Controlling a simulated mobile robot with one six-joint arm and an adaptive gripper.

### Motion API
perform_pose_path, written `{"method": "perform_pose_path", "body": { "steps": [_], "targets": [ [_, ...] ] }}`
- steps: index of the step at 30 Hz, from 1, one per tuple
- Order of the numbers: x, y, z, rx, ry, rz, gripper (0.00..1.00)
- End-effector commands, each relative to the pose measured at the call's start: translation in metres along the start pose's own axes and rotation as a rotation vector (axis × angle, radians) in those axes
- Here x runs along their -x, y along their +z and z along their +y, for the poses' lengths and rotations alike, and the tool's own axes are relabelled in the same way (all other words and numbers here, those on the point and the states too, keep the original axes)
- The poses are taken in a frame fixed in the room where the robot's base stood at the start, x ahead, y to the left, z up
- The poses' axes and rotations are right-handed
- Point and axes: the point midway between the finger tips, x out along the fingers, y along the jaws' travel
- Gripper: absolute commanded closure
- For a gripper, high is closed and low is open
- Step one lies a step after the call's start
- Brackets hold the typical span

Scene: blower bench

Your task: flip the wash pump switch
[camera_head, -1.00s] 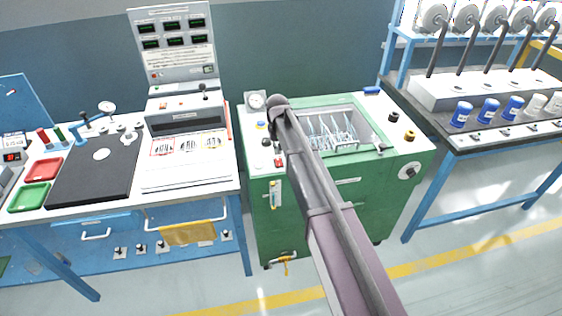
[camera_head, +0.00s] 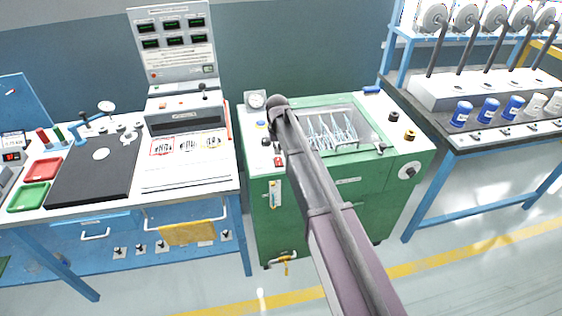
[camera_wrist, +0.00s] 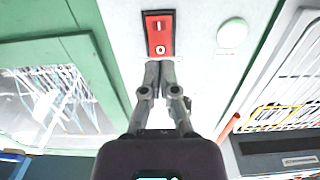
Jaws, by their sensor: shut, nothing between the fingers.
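A red rocker switch (camera_wrist: 158,35) marked I and O is set in the pale panel of the green washer in the wrist view. It also shows small and red on the washer's left panel in the head view (camera_head: 279,162). My gripper (camera_wrist: 161,66) is shut and empty. Its fingertips are at the O end of the switch; I cannot tell whether they touch it. The switch's label is not readable. In the head view my arm crosses in front of the washer and the gripper's fingers are not clearly seen.
A pale round button or lamp (camera_wrist: 232,33) is beside the switch. The washer's open basin (camera_head: 331,133) holds glassware, with its green rim (camera_wrist: 82,60) close to the switch. A bench (camera_head: 190,180) stands left of the washer, and another with blue-labelled jars (camera_head: 487,110) stands right.

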Motion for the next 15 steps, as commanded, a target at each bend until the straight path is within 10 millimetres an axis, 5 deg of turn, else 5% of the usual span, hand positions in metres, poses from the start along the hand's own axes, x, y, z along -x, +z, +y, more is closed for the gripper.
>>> {"method": "perform_pose_path", "body": {
  "steps": [15],
  "targets": [
    [-0.0061,0.0,0.0,0.0,0.0,0.0,1.0]
  ]
}}
